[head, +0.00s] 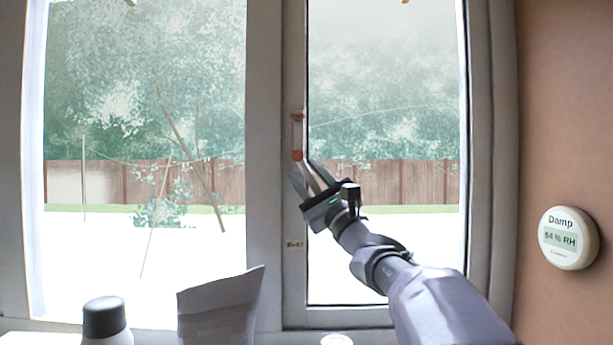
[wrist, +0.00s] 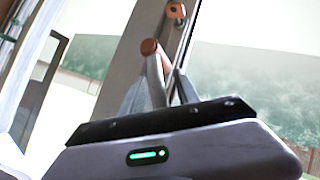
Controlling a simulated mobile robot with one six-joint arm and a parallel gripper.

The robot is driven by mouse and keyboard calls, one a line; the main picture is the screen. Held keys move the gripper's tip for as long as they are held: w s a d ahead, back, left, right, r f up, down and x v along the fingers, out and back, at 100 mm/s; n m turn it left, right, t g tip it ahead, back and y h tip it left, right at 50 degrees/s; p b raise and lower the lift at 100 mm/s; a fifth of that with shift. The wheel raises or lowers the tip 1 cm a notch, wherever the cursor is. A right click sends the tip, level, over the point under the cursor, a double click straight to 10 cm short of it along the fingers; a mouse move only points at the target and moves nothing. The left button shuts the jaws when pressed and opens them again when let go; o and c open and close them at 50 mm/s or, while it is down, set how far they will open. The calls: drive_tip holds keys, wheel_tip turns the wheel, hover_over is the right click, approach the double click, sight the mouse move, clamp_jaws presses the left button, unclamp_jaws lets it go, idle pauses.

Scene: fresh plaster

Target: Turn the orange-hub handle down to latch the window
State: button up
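The window handle's orange hub (head: 297,155) is on the middle frame post in the head view. In the wrist view the orange hub (wrist: 149,46) is just beyond my fingertips. A narrow grey bar, seemingly the handle's lever (wrist: 163,67), runs from the hub toward the space between my fingers; much of it is hidden. My gripper (head: 304,171) reaches up from the lower right, close below the hub. Its fingers look apart, on either side of the bar, and also show in the wrist view (wrist: 163,82). I cannot tell whether they touch it.
A smaller orange piece (head: 298,116) sits above the hub. A dark-capped container (head: 106,320) and a folded paper (head: 218,308) stand low at left. A round damp meter (head: 568,238) is on the right wall. Glass panes flank the post.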

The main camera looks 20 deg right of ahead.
drive_tip(key=shift+s+f, duration=0.1)
drive_tip(key=v, duration=1.7)
drive_tip(key=shift+b, duration=0.4)
